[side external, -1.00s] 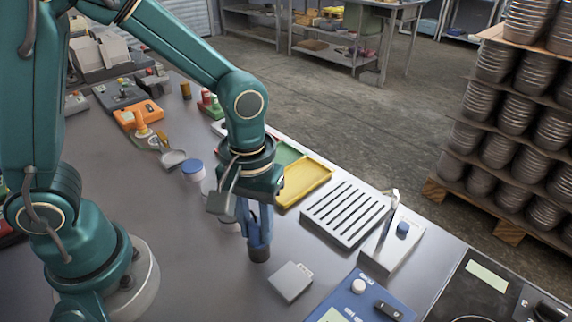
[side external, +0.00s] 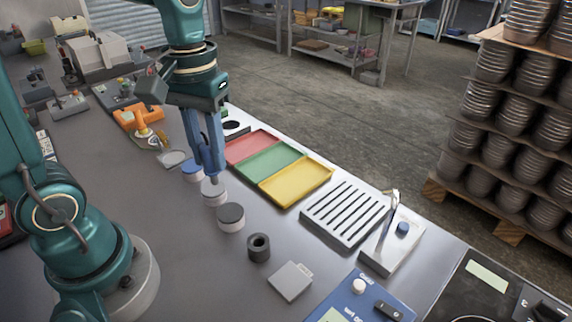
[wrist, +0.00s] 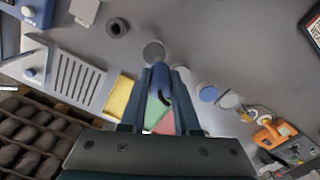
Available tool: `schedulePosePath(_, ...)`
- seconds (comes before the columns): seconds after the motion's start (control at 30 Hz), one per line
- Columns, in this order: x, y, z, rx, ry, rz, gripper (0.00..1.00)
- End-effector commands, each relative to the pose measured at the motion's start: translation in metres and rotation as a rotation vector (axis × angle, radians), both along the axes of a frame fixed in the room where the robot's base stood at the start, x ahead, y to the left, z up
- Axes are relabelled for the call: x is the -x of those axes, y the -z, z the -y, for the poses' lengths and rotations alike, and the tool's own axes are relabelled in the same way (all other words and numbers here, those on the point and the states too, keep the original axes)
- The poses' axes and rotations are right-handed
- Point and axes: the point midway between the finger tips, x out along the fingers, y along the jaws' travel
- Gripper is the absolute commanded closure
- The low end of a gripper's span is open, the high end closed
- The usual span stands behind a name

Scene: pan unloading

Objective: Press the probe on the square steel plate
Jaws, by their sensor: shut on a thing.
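The square steel plate (side external: 290,281) lies flat on the bench, pale grey with a small tab on one edge. It also shows at the top of the wrist view (wrist: 84,11). My gripper (side external: 211,172) is well away from it, up the bench and above the round pieces. Its fingers are shut on a blue part, apparently the probe (wrist: 160,82), which has a dark curved line on it. The fingers hide much of the probe in the side view, and its tip is not clear. A black ring holder (side external: 258,247) stands near the plate with its hole open and empty.
A dark disc (side external: 230,216), a whitish disc (side external: 214,193) and a blue-topped one (side external: 192,171) stand in a row by my gripper. Red, green and yellow trays (side external: 297,184), a slotted rack (side external: 344,214) and a blue device (side external: 361,301) line the bench.

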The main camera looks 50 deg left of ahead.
Motion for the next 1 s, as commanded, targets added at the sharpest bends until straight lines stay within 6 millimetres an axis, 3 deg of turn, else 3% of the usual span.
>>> schedulePosePath(0.3,-0.002,-0.013,-0.022,0.000,-0.033,0.001,1.00)
schedulePosePath(0.43,-0.017,-0.014,-0.015,0.000,-0.047,-0.002,1.00)
schedulePosePath(0.57,-0.033,-0.009,0.013,0.000,0.020,-0.004,1.00)
schedulePosePath(0.73,-0.043,0.001,0.064,-0.002,0.157,-0.004,1.00)
schedulePosePath(1.0,-0.028,0.021,0.141,-0.002,0.396,-0.002,1.00)
